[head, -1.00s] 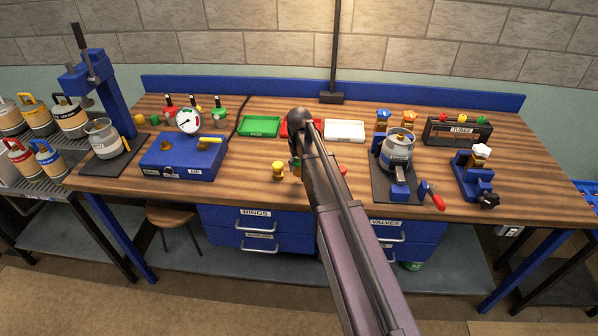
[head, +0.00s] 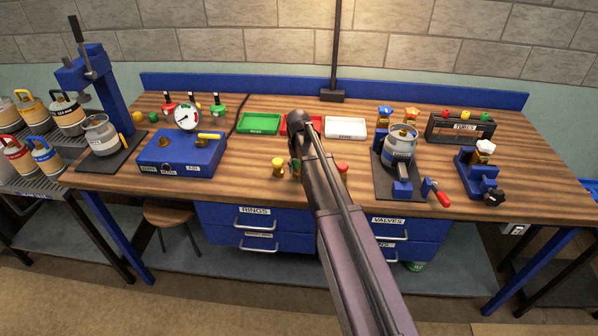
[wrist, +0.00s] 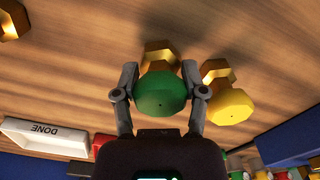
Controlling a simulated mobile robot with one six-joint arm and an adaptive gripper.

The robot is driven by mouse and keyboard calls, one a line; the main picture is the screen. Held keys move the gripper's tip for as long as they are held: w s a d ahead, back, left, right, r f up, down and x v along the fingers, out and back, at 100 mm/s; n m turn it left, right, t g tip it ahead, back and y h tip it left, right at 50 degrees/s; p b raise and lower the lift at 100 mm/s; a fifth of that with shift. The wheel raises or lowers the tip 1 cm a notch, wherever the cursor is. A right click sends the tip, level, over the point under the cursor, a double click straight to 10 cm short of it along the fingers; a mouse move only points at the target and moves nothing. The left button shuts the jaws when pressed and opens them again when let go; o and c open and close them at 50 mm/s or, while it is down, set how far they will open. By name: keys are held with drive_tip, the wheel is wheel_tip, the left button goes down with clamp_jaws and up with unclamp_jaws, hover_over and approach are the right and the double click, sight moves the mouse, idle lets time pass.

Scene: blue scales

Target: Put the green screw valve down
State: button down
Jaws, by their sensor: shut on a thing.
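The green screw valve has a round green cap (wrist: 161,96) and a brass body (wrist: 158,55). In the wrist view my gripper (wrist: 160,72) is shut on it, one finger on each side. The brass end points toward the wooden tabletop; I cannot tell whether it touches. A yellow-capped valve (wrist: 230,102) stands close beside it on the right, and it also shows in the head view (head: 278,168). In the head view my arm hides the gripper, and only a bit of green shows beside the yellow valve.
Behind my arm are a green tray (head: 260,133), a red tray (head: 287,130) and a white tray (head: 345,136). A blue box with a gauge (head: 182,155) stands left. A canister on a dark mat (head: 415,190) stands right. A red-capped piece (head: 343,169) sits just right of my arm.

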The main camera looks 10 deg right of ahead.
drive_tip(key=shift+f, duration=0.25)
drive_tip(key=shift+c, duration=0.7)
unclamp_jaws()
drive_tip(key=shift+r, duration=0.1)
drive_tip(key=shift+r, duration=0.1)
wheel_tip(320, 180, up, 12)
drive_tip(key=p, duration=1.2)
idle(0.3)
drive_tip(key=s, duration=2.4)
drive_tip(key=shift+a+m, duration=0.25)
drive_tip(key=shift+m, duration=0.15)
